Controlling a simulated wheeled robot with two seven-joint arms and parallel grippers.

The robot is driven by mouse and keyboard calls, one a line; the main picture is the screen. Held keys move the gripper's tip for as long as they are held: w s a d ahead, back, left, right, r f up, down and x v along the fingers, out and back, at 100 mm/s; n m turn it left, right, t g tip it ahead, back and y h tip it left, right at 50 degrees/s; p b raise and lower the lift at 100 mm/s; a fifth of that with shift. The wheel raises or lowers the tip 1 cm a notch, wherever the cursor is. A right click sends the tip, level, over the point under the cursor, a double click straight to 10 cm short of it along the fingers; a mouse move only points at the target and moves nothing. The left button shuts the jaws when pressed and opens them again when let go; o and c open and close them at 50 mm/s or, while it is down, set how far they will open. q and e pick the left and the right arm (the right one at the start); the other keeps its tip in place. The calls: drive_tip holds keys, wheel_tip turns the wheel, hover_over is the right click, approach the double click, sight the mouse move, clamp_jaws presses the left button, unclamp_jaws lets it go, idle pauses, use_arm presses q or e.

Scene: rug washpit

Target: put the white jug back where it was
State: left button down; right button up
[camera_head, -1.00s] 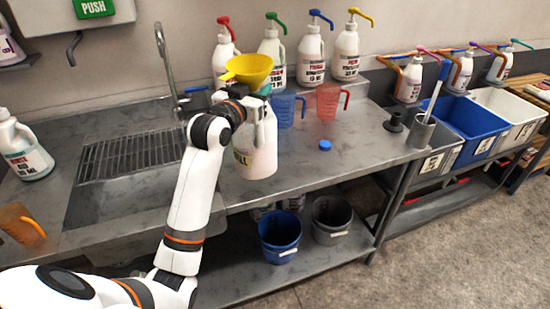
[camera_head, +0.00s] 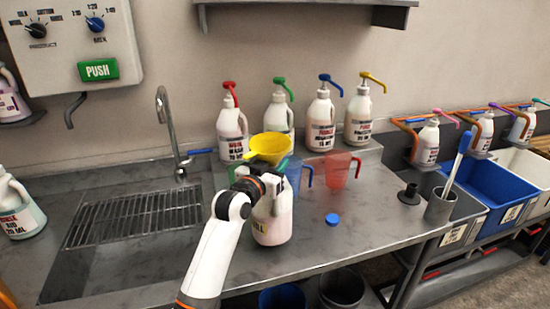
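The white jug (camera_head: 273,224), with a pale pinkish body and dark lettering, is upright over the steel counter in the head view. A yellow funnel (camera_head: 270,148) shows at its top and appears to sit in its mouth. My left gripper (camera_head: 262,187) is at the jug's upper part and appears shut on it; the fingertips are hidden. I cannot tell whether the jug's base touches the counter (camera_head: 330,250). A blue cap (camera_head: 332,220) lies on the counter to its right. My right gripper is not in view.
Blue (camera_head: 293,175) and red (camera_head: 338,170) measuring jugs stand just behind the white jug. Several pump bottles (camera_head: 322,122) line the back ledge. A sink grate (camera_head: 135,218) and tap (camera_head: 170,130) are at left. A grey holder (camera_head: 440,207) stands near the right edge.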

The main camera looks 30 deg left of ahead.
use_arm(q)
drive_tip(key=shift+f, duration=1.45)
drive_tip(key=c, duration=1.3)
unclamp_jaws()
drive_tip(key=shift+f, duration=0.25)
drive_tip(key=shift+o, duration=1.4)
drive_tip(key=shift+s+d, duration=0.1)
drive_tip(key=shift+r, duration=0.1)
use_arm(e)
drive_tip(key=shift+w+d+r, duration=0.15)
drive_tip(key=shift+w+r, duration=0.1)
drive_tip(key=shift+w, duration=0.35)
use_arm(q)
drive_tip(key=shift+s, duration=0.15)
